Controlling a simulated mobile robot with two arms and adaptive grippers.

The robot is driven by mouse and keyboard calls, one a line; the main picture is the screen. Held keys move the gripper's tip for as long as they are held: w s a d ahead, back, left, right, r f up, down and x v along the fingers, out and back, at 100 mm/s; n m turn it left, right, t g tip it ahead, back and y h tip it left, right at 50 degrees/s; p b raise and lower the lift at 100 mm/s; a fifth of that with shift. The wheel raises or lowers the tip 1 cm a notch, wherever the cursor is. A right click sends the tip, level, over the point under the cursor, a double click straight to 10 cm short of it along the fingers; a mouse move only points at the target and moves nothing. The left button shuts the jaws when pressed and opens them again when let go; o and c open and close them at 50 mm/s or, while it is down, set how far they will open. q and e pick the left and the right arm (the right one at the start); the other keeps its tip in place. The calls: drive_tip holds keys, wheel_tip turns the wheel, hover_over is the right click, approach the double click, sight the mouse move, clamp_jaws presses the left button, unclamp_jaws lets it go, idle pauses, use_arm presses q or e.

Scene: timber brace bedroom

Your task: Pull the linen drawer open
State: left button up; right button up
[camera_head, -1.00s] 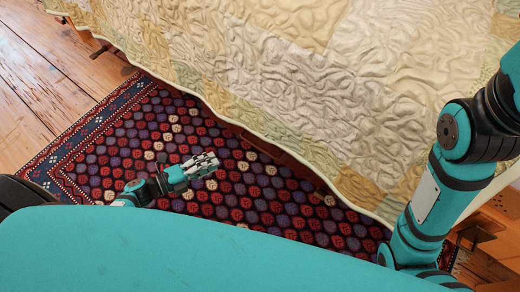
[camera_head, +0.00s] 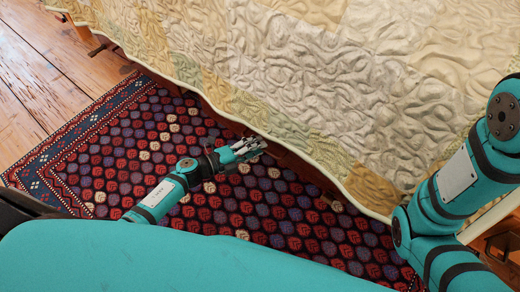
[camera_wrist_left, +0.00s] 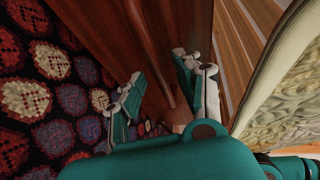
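The linen drawer shows as a reddish-brown wooden front (camera_wrist_left: 102,30) in the left wrist view, with a long bar handle (camera_wrist_left: 153,60) along it. In the head view only a thin strip of reddish wood shows under the quilt's edge, and the quilt hides the rest. My left gripper (camera_head: 248,149) reaches over the rug to that strip. In the left wrist view its two fingers (camera_wrist_left: 158,82) are apart, one to each side of the handle's line. I cannot tell whether they touch the bar. My right arm shows at the right, with its gripper out of view.
A quilt (camera_head: 330,60) covers the bed and hangs close above my left gripper. A patterned rug (camera_head: 130,150) lies in front of the bed, clear around my left arm. Bare floorboards (camera_head: 45,75) show at the left. Wooden furniture (camera_head: 500,240) stands at the lower right.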

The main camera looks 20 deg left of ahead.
use_arm(q)
drive_tip(key=shift+x, duration=0.85)
clamp_jaws()
